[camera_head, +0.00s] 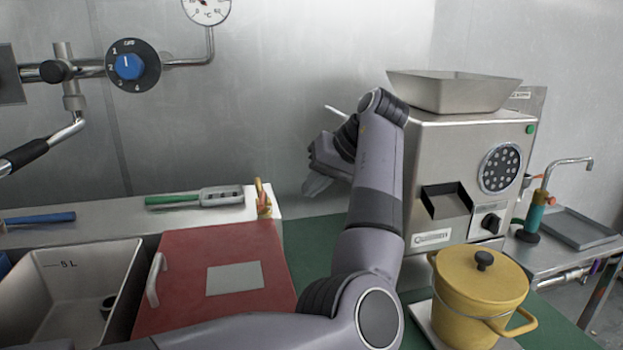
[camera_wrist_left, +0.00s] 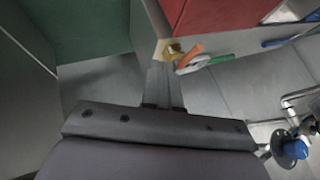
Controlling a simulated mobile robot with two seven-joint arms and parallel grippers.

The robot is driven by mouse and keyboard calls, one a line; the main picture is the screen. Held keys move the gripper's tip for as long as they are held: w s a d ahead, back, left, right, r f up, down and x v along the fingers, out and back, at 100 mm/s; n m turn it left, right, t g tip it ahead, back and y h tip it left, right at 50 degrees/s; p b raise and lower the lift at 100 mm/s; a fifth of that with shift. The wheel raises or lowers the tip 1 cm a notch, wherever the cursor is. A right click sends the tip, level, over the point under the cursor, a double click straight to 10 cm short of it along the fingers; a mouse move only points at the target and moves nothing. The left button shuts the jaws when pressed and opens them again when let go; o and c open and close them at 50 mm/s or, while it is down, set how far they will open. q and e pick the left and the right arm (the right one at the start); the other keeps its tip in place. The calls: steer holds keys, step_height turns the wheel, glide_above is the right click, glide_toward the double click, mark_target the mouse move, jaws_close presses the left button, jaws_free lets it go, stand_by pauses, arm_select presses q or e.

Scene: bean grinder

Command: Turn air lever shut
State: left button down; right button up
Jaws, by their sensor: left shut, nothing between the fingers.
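My left gripper (camera_head: 318,184) is beside the left side of the grinder (camera_head: 425,150), with its fingers pointing down and left. In the left wrist view its fingers (camera_wrist_left: 160,72) are together and empty. A thin pale rod (camera_head: 335,111) sticks out just above my left wrist, near the grinder's left side. It may be the air lever, but my arm hides its base, so I cannot tell its position or whether the gripper touches it. My right gripper is in neither view.
A yellow pot (camera_head: 470,300) stands in front of the grinder. A red lid or board (camera_head: 190,290), a white bin (camera_head: 60,300) and a green-handled tool (camera_head: 172,199) are at left. A pipe with a blue dial (camera_head: 129,66) and a black-gripped handle (camera_head: 27,154) is on the wall.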

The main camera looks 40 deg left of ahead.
mark_target(261, 202)
arm_select(q)
steer(key=s+a+f, duration=0.2)
steer(key=a+f, duration=0.1)
steer(key=a, duration=0.4)
steer(key=shift+s+f+p, duration=0.3)
steer(key=shift+s+f, duration=0.05)
steer(key=shift+f, duration=0.05)
